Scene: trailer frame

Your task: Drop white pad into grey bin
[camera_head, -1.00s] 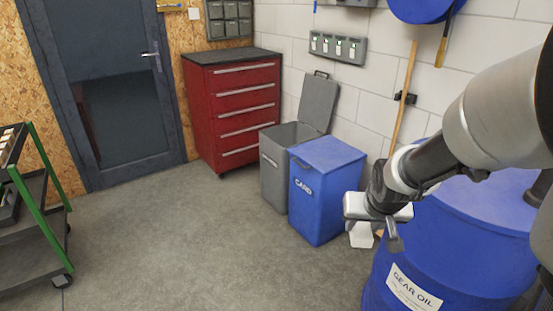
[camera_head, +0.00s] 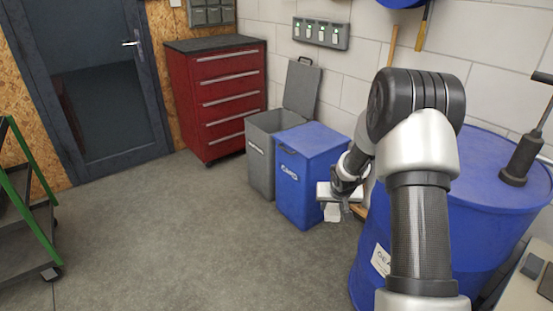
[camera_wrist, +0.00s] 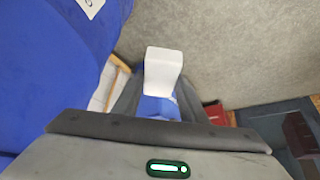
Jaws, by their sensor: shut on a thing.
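My gripper (camera_head: 334,203) is shut on the white pad (camera_head: 332,213) and holds it up, at the right side of the blue bin in the head view. In the wrist view the pad (camera_wrist: 163,72) is a plain white block between the two dark fingers (camera_wrist: 160,98). The grey bin (camera_head: 262,165) stands on the floor to the left of the blue bin. Its lid (camera_head: 302,88) is raised against the wall and its top is open. The inside of the grey bin is mostly hidden. The pad is apart from the grey bin.
The closed blue bin (camera_head: 300,190) stands between my gripper and the grey bin. A large blue drum (camera_head: 475,210) is at right, behind my arm. A red drawer cabinet (camera_head: 225,98) stands behind the bins. A green-framed cart (camera_head: 30,200) is at left. The middle floor is clear.

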